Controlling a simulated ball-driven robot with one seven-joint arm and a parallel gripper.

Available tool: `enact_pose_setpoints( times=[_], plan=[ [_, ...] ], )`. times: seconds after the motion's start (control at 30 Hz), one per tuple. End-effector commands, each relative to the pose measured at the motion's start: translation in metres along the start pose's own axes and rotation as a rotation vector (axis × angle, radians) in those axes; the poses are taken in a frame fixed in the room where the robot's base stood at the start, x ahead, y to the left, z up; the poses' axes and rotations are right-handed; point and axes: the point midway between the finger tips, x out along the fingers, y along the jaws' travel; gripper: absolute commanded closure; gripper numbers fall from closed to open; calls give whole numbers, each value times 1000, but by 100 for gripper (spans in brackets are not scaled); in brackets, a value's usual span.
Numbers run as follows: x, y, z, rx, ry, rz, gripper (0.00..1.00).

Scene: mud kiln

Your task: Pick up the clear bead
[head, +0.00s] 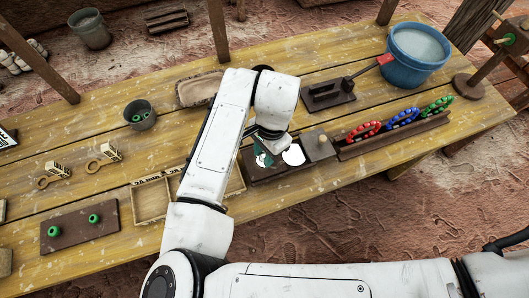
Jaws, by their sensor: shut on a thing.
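My gripper (272,146) is at the end of my white arm, low over a dark tray (262,178) right of the picture's middle. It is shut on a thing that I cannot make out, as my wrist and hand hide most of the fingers. A white round patch (293,155) and a dark green patch (263,159) show on the tray close to the gripper. I cannot pick out a clear bead anywhere in view.
Red (363,131), blue (402,119) and green beads (437,106) stand in a rack on the right. A blue bucket (412,75) is behind it. A grey cup (140,114), an open wooden box (150,203) and a brown board with two green beads (70,240) are left.

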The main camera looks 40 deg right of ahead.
Motion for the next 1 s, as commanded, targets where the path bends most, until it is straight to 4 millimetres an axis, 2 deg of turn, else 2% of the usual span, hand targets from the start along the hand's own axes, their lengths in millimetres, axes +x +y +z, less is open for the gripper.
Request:
enact_pose_setpoints(
  times=[0.17,0.27,0.57,0.8,1.0],
  plan=[
    [-12,0,2,1,1,-2,100],
    [-27,-1,4,1,1,-5,100],
    [-95,46,-17,8,3,-5,100],
    [-123,90,-42,8,-1,-3,100],
    [-135,110,-53,3,0,-2,100]
  ],
)
